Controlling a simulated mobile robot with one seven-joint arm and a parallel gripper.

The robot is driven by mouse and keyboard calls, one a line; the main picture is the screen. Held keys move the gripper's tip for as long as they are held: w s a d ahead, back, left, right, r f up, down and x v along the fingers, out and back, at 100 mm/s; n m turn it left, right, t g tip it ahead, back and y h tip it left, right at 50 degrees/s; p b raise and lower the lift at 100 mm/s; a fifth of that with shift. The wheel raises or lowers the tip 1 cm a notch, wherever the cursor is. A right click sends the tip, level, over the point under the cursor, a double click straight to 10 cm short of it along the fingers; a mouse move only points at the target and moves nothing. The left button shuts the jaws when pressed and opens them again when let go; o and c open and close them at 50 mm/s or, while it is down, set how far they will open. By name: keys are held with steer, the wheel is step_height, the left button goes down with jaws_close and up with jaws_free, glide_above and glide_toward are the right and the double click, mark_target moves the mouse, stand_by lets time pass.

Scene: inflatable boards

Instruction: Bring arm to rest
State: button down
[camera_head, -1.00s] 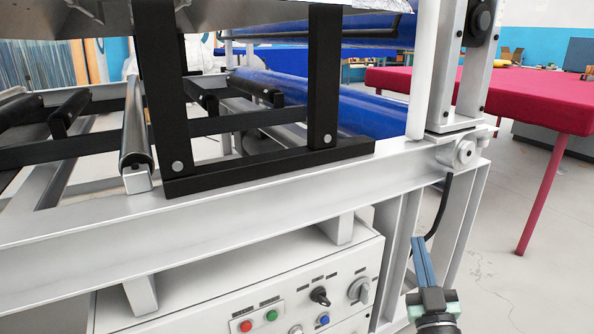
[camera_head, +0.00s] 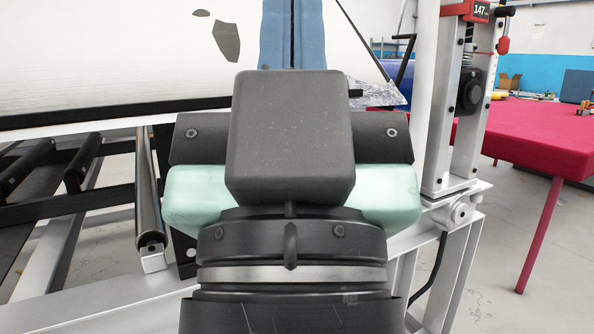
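My gripper (camera_head: 292,30) fills the middle of the view, pointing away from me. Its two blue fingers lie side by side with only a thin dark line between them, so it looks shut, with nothing seen between them. The fingertips run out of the top of the picture. The pale green gripper body (camera_head: 195,197) and my black wrist hide the machine behind them. The fingers show in front of a white sheet or board (camera_head: 150,60) with grey patches; I cannot tell whether they touch it.
A metal machine frame with rollers (camera_head: 148,200) stands close ahead and to the left. A grey upright post (camera_head: 445,110) with a red gauge (camera_head: 465,11) rises to the right. A red-topped table (camera_head: 540,130) is further right, with open floor below it.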

step_height(320, 180, up, 38)
steer(key=p, duration=3.6)
steer(key=shift+w+f, duration=0.2)
steer(key=shift+w, duration=0.15)
